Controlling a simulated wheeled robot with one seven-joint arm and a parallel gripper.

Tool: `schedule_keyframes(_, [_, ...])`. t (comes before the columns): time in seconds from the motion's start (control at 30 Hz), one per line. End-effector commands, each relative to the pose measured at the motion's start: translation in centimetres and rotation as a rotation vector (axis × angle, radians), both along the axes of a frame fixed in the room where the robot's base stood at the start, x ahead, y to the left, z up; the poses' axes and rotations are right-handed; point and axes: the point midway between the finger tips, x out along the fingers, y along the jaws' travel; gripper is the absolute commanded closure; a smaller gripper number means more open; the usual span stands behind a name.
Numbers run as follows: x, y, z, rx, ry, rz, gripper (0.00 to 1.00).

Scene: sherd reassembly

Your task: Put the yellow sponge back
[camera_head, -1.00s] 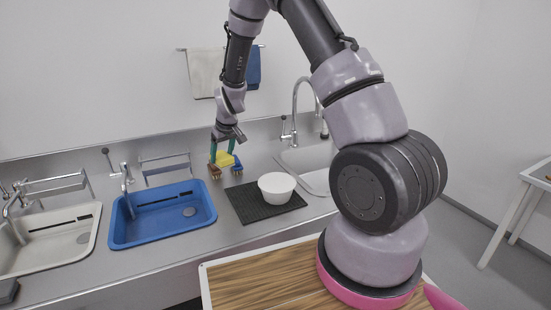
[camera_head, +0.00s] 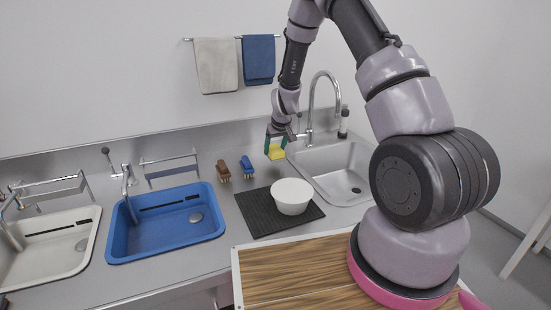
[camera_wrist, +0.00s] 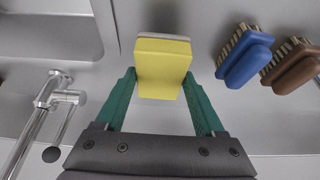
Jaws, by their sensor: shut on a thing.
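The yellow sponge (camera_head: 276,153) is held in my gripper (camera_head: 277,141), above the steel counter between the blue brush and the right-hand sink. In the wrist view the sponge (camera_wrist: 162,64) sits between the two green fingers of my gripper (camera_wrist: 160,90), with a pale layer along its far edge. The gripper is shut on the sponge. From these frames I cannot tell exactly how high the sponge is above the counter.
A blue brush (camera_head: 247,166) and a brown brush (camera_head: 223,171) lie left of the sponge. A white bowl (camera_head: 292,194) stands on a black ribbed mat (camera_head: 258,217). A tap (camera_head: 312,100) rises beside the steel sink (camera_head: 350,185). A blue basin (camera_head: 135,235) is further left.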

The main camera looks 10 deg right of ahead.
Motion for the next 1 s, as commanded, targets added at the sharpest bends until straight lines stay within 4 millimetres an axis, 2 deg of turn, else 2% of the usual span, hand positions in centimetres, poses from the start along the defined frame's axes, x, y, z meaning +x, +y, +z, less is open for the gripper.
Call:
schedule_keyframes(0.33, [0.0,0.0,-3.9,0.001,0.001,-0.002,0.89])
schedule_keyframes(0.7, [0.0,0.0,-4.3,0.0,0.0,-0.001,0.89])
schedule_keyframes(0.73, [0.0,0.0,-4.3,0.0,-0.001,0.0,0.18])
schedule_keyframes(0.77, [0.0,0.0,-4.2,0.0,-0.001,0.0,0.06])
schedule_keyframes(0.8, [0.0,0.0,-4.2,0.0,-0.001,0.0,0.0])
schedule_keyframes(1.0, [0.0,0.0,-4.2,0.0,-0.001,0.0,0.0])
